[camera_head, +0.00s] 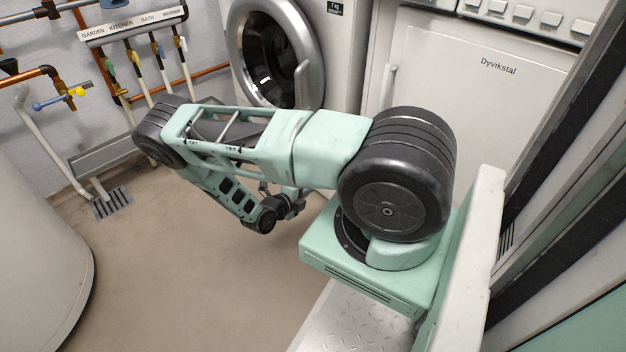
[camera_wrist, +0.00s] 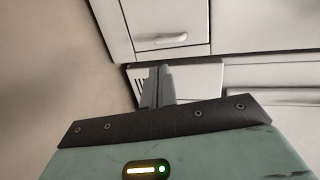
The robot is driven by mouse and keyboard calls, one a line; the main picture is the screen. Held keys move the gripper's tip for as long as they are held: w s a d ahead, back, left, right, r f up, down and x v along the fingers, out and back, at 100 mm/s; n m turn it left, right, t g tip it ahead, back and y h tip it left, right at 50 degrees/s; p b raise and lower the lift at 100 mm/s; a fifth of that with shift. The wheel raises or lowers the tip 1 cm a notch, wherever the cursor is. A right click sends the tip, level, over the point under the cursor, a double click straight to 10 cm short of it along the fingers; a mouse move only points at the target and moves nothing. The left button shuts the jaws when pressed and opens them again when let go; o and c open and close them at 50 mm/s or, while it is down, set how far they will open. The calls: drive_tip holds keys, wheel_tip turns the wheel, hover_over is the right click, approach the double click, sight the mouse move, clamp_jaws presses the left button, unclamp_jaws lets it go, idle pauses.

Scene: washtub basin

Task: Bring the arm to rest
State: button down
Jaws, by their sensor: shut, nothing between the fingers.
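My arm is mint green with black joints and is folded back on itself in the head view. Its lower part hangs under the upper link, above the bare floor. The wrist end lies close to my own arm mount, and the gripper itself is mostly hidden there. In the wrist view my gripper (camera_wrist: 158,84) shows as grey fingers close together, shut with nothing between them. The fingers point toward white cabinet fronts and touch nothing that I can see.
A washing machine (camera_head: 343,60) with a round door and a white unit marked Dyvikstal (camera_head: 470,95) stand at the back. Pipes with labelled valves (camera_head: 135,28) line the left wall above a floor drain (camera_head: 112,203). A pale rounded tank (camera_head: 40,255) stands left. The floor (camera_head: 190,270) between is clear.

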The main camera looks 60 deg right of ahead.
drive_tip(key=s+p+v, duration=0.1)
drive_tip(key=p+v, duration=0.1)
drive_tip(key=v, duration=0.5)
drive_tip(key=shift+w, duration=0.15)
drive_tip(key=shift+a, duration=0.1)
drive_tip(key=a+r+m+g+y+p, duration=0.1)
drive_tip(key=a+r+m+y+p, duration=0.2)
drive_tip(key=a+r+m+y, duration=1.1)
drive_tip(key=s+a+r+m+t+p, duration=0.1)
drive_tip(key=s+a+r+m, duration=0.3)
drive_tip(key=a+r, duration=0.5)
drive_tip(key=s+a+r+m+t+y, duration=0.1)
drive_tip(key=s+a+r+m, duration=0.5)
drive_tip(key=r, duration=0.5)
drive_tip(key=s+a+r+m+t+p, duration=0.1)
drive_tip(key=s+a+r+m, duration=0.15)
drive_tip(key=a+r, duration=0.65)
wheel_tip(320, 180, up, 38)
drive_tip(key=p, duration=3.8)
drive_tip(key=shift+s+r, duration=0.2)
drive_tip(key=shift+d, duration=0.2)
